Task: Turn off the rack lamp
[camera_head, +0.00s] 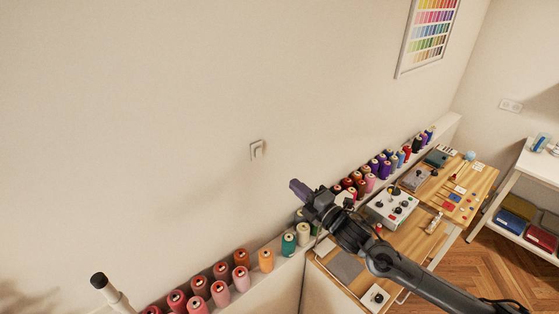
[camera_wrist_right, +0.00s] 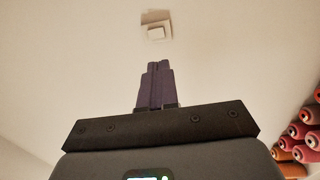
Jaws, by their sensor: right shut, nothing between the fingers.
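A small square wall switch (camera_head: 257,150) is on the beige wall, left of and above my right gripper in the head view. It also shows in the right wrist view (camera_wrist_right: 156,29), just beyond the fingertips. My right gripper (camera_head: 294,187) comes in from the lower right, its purple fingers shut and empty, pointing toward the wall. In the right wrist view the closed fingers (camera_wrist_right: 155,70) point up at the switch with a gap in the picture between them. My left gripper is not in view. No lamp can be made out.
A ledge along the wall carries several thread spools (camera_head: 266,259). A wooden worktable (camera_head: 410,240) with a control box (camera_head: 391,208) stands below my right arm. A color chart (camera_head: 428,36) hangs at upper right. A white shelf (camera_head: 540,160) stands at far right. The wall around the switch is clear.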

